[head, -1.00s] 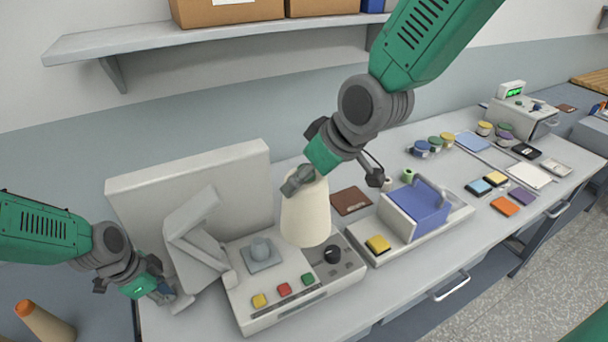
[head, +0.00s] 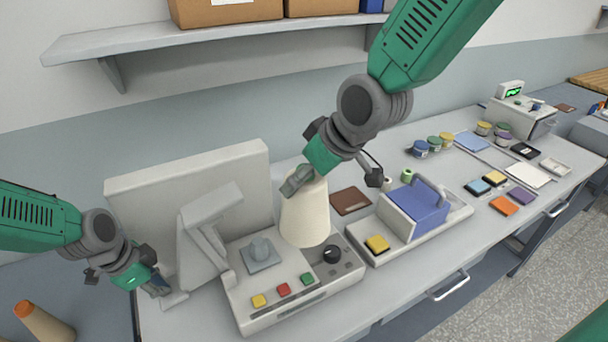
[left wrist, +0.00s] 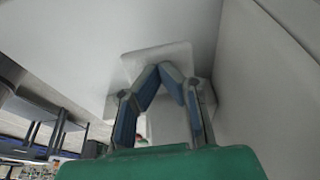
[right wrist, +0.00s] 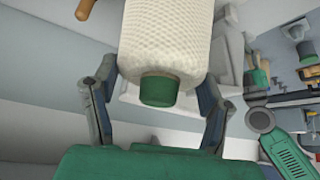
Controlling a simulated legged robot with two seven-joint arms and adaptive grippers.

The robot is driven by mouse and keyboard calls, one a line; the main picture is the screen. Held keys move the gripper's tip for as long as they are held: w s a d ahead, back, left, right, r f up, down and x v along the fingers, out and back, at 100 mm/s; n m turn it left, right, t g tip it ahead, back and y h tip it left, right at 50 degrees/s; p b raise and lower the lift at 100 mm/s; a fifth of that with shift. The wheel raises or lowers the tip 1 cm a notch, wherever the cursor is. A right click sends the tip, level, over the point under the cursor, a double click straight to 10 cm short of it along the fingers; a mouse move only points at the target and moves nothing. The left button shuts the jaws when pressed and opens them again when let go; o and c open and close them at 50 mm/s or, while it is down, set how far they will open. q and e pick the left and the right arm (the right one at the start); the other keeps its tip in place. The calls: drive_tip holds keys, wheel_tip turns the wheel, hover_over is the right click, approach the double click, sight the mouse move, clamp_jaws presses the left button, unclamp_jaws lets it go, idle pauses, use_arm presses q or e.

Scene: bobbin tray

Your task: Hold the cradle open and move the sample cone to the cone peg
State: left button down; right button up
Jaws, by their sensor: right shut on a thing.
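The cream sample cone (head: 305,218) hangs from my right gripper (head: 298,182), wide end down, above the grey machine's panel. In the right wrist view the cone (right wrist: 168,40) shows its green narrow end between the two fingers. The cradle (head: 205,238), a grey bent arm, stands raised in front of the machine's back plate. My left gripper (head: 160,287) is at the cradle's lower left. In the left wrist view its fingertips (left wrist: 162,68) meet in front of a pale plate; contact is unclear.
A blue block (head: 420,206) sits in a grey tray to the right. An orange-tipped cone (head: 48,326) stands at lower left. A shelf (head: 130,46) runs above.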

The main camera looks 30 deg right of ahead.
use_arm(q)
drive_tip(key=shift+r, duration=3.75)
